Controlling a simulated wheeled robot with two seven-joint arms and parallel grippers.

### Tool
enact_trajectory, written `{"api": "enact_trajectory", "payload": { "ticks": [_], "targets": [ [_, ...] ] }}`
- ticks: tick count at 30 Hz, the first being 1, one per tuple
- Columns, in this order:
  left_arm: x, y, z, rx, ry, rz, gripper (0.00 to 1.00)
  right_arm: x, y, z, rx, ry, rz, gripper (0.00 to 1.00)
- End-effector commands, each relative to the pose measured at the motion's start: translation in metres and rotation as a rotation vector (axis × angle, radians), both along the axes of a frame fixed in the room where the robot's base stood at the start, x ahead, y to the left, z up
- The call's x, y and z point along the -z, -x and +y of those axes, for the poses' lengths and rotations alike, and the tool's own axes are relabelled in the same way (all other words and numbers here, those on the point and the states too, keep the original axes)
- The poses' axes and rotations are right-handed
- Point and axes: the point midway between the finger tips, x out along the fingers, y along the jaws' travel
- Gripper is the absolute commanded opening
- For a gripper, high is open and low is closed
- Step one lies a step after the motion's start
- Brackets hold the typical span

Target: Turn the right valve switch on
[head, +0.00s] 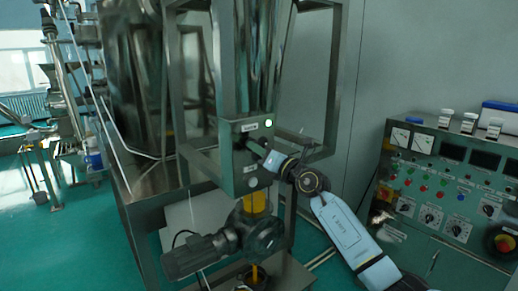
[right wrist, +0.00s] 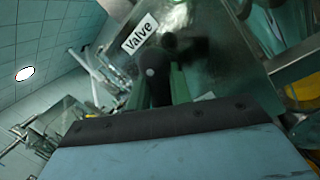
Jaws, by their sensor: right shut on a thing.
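A grey metal valve box (head: 250,180) hangs below the tall steel column of the sieve, with a small white label (head: 249,127) and a lit pale round lamp on its front. In the right wrist view, a white label reading "Valve" (right wrist: 139,34) is beside a dark switch handle (right wrist: 154,72). My right gripper (head: 257,149) reaches the front of the box from the right. It is shut on the switch handle, which is mostly hidden by the gripper in the head view. My left gripper is not in view.
A control panel (head: 453,200) with knobs, buttons and gauges stands at the right. A motor (head: 200,256) and a yellow pipe (head: 255,202) are below the box. Steel frame bars (head: 332,80) rise on both sides of the column. Green floor is open at left.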

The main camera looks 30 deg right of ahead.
Motion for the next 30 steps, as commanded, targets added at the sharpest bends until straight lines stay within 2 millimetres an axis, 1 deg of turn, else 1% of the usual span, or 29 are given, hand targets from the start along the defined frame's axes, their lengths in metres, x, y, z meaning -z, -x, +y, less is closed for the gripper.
{"api": "enact_trajectory", "payload": {
  "ticks": [4,5,9,17,20,23,26,30],
  "targets": [
    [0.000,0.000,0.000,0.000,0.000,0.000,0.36,0.000,0.000,0.000,0.000,-0.004,0.000,0.00],
    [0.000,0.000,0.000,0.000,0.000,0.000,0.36,0.000,0.000,0.000,0.000,-0.004,0.000,0.23],
    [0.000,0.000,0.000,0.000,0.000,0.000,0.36,0.000,0.000,0.000,0.000,-0.003,0.000,0.41],
    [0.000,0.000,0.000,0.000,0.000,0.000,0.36,0.000,0.000,0.000,0.000,-0.001,0.000,0.41],
    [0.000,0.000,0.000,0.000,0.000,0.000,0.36,0.001,0.003,0.000,-0.001,-0.001,0.000,0.41],
    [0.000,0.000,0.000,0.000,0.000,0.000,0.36,0.003,0.012,-0.002,-0.001,-0.001,0.001,0.41],
    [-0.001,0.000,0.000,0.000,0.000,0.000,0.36,0.007,0.027,-0.005,0.001,0.002,0.001,0.41],
    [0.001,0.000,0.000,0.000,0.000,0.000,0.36,0.013,0.054,-0.010,0.000,0.002,0.002,0.41]
  ]
}}
